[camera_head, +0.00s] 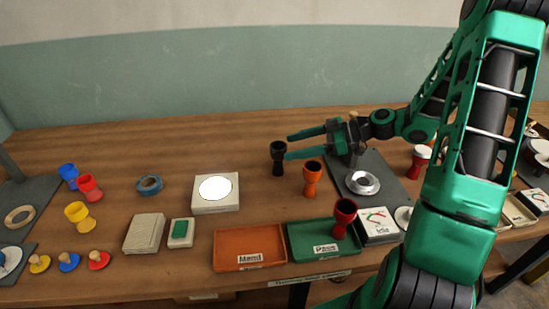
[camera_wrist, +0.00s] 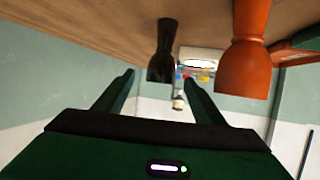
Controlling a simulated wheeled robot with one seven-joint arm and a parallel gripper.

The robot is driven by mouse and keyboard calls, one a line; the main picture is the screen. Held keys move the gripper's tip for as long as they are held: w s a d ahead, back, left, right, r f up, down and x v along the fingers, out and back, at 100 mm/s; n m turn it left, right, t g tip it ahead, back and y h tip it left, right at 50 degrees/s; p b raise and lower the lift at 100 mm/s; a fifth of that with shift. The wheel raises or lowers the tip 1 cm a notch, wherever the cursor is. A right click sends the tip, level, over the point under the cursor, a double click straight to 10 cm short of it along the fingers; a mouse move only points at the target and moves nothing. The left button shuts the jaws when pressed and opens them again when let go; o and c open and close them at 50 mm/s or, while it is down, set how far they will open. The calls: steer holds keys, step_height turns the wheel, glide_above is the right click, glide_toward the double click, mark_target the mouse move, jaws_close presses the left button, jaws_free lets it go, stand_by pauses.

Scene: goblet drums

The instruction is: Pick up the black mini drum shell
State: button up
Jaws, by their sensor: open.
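The black mini drum shell (camera_head: 278,158) stands upright on the wooden table, right of the white light box. In the wrist view the black shell (camera_wrist: 163,50) appears upside down, ahead of the fingers and roughly between them. My gripper (camera_head: 289,146) is open and reaches left over the table, its two green fingers pointing at the black shell. In the wrist view the open gripper (camera_wrist: 160,82) has nothing between its fingers. Whether a fingertip touches the shell cannot be told. An orange drum shell (camera_head: 312,179) stands close by, in front of my gripper; it also shows in the wrist view (camera_wrist: 245,55).
A dark red shell (camera_head: 344,216) stands in the green tray (camera_head: 303,251), beside the orange tray (camera_head: 233,261). The white light box (camera_head: 214,206) lies left of the black shell. A metal ring (camera_head: 362,183) sits on a dark mat at right. Table behind the black shell is clear.

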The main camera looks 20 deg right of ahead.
mark_target(284, 145)
steer(key=x, duration=0.4)
steer(key=shift+a, duration=0.1)
steer(key=shift+c, duration=0.4)
steer(key=c, duration=1.1)
steer(key=shift+r, duration=0.15)
